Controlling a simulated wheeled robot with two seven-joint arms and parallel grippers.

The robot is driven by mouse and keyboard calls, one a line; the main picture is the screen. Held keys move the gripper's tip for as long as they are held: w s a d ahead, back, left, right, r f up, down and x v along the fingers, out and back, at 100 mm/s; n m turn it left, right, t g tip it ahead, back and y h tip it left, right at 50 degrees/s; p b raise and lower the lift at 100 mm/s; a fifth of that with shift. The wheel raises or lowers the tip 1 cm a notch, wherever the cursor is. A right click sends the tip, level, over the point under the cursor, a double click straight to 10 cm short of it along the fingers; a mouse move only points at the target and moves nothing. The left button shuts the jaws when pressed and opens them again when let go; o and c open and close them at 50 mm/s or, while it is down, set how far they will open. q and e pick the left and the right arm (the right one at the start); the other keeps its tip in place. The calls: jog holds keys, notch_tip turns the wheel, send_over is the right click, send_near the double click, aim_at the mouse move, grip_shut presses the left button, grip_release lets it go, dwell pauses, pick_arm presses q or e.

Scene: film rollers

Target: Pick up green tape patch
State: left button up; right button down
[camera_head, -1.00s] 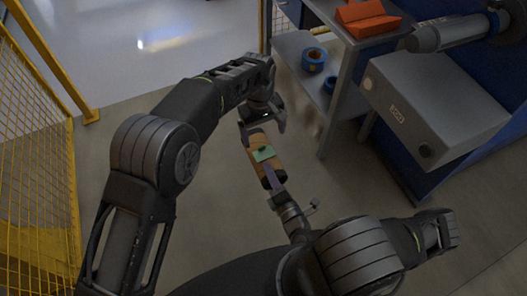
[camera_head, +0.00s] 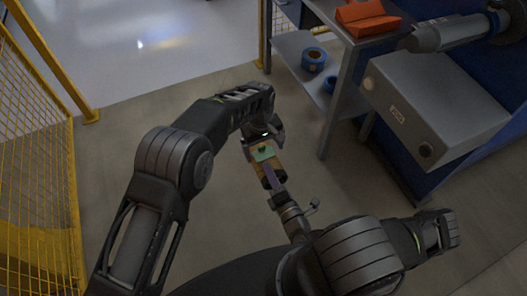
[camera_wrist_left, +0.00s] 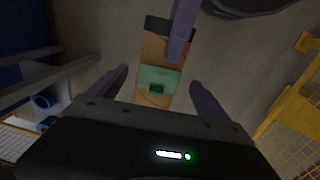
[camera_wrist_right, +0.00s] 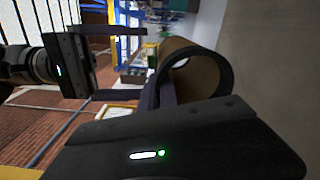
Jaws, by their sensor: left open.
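The green tape patch (camera_head: 264,153) lies on the side of a brown cardboard roller (camera_wrist_left: 151,48) with a dark end. In the left wrist view the patch (camera_wrist_left: 158,78) is a pale green sheet with a small dark green block on it. My left gripper (camera_head: 261,142) is open just beyond the patch, and its fingers (camera_wrist_left: 160,92) stand on either side of the roller, apart from it. My right gripper (camera_head: 273,180) grips the roller at its near end, with a purple finger along it. The right wrist view shows the roller's open end (camera_wrist_right: 197,72).
A grey shelf (camera_head: 345,75) with blue tape rolls (camera_head: 313,60) and an orange piece (camera_head: 366,18) stands at the upper right, beside a grey machine box (camera_head: 435,100). Yellow fencing (camera_head: 35,150) is at the left. The floor between is clear.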

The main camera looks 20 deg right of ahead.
pick_arm(q)
jog(key=shift+f, duration=0.7)
jog(key=shift+c, duration=0.2)
jog(key=c, duration=1.4)
